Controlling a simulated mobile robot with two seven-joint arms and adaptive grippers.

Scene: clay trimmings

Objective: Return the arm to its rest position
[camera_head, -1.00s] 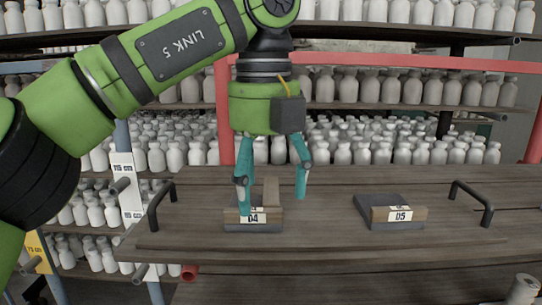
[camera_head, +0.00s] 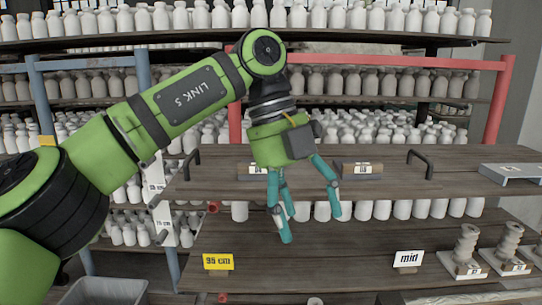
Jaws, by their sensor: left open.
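My left arm comes in from the left across the middle of the head view. Its gripper (camera_head: 310,226) has teal fingers that point down and stand apart, with nothing between them. The gripper hangs in front of the wooden upper shelf, with its fingertips over the front edge and lower board in the picture. A labelled block (camera_head: 251,171) stands on the upper shelf to the left of the gripper's body, partly hidden by it. A second labelled block (camera_head: 361,170) stands to the right. Their labels are too small to read. My right gripper is not in view.
Racks of white bottles (camera_head: 400,83) fill the back. A lower wooden board (camera_head: 330,262) carries a yellow "95 cm" sign (camera_head: 217,262), a "mid" sign (camera_head: 408,258) and twisted clay pieces (camera_head: 467,243) at the right. A grey bin (camera_head: 108,291) stands bottom left.

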